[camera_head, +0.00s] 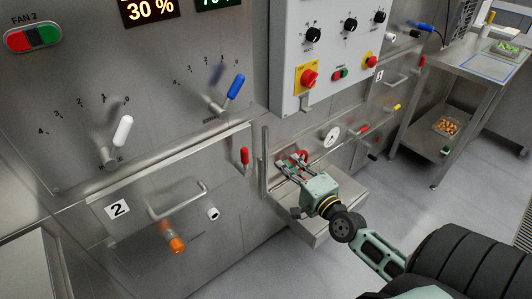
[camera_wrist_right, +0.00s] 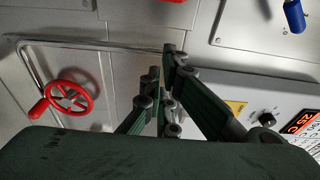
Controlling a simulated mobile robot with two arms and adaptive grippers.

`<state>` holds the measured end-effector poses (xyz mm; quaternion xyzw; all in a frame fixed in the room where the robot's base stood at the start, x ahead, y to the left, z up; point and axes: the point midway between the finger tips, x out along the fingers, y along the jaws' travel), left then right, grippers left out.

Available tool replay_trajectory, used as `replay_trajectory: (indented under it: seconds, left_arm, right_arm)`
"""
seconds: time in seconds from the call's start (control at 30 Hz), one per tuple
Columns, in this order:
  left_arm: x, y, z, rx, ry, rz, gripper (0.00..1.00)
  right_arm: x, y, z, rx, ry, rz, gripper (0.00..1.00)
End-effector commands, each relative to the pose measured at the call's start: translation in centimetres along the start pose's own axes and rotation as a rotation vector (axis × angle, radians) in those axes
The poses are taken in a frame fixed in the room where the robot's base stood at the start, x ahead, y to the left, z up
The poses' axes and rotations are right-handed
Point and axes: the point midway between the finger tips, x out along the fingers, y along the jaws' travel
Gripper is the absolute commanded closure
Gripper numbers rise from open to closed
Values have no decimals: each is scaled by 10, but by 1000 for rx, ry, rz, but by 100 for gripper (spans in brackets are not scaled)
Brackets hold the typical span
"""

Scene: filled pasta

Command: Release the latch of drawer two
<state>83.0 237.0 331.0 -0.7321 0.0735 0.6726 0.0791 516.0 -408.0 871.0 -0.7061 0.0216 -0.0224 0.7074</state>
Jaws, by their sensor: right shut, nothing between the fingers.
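Drawer two is the steel front with the "2" label (camera_head: 118,208) and a bar handle (camera_head: 177,200), at the lower left of the head view. An orange knob (camera_head: 175,243) sticks out below the handle, and a small white-ended knob (camera_head: 212,213) sits to its right. I cannot tell for certain which of these is the latch. My right gripper (camera_head: 286,164) is shut and empty, to the right of drawer two and apart from it, in front of the machine by a red wheel (camera_head: 304,156). In the wrist view its fingers (camera_wrist_right: 162,62) are close together. My left gripper is not in view.
The red wheel also shows left of the fingers in the wrist view (camera_wrist_right: 70,97), beside a bent bar (camera_wrist_right: 100,45). A red lever (camera_head: 244,156) and a vertical bar (camera_head: 264,162) lie between gripper and drawer. A grey control box (camera_head: 325,50) hangs above. Floor (camera_head: 300,275) is clear.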

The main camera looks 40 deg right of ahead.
Motion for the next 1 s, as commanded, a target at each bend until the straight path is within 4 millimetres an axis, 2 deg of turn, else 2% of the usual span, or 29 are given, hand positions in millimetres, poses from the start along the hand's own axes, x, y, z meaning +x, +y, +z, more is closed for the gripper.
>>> replay_trajectory:
  seconds: [0.23,0.67,0.8,1.0]
  left_arm:
    - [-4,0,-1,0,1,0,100]
    - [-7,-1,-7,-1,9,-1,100]
    - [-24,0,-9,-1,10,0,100]
    - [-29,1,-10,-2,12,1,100]
  right_arm:
    - [22,-2,0,-1,1,-3,100]
    - [100,-1,0,-2,0,-2,100]
    - [93,-3,21,3,-1,3,100]
    - [87,-1,36,0,-1,1,100]
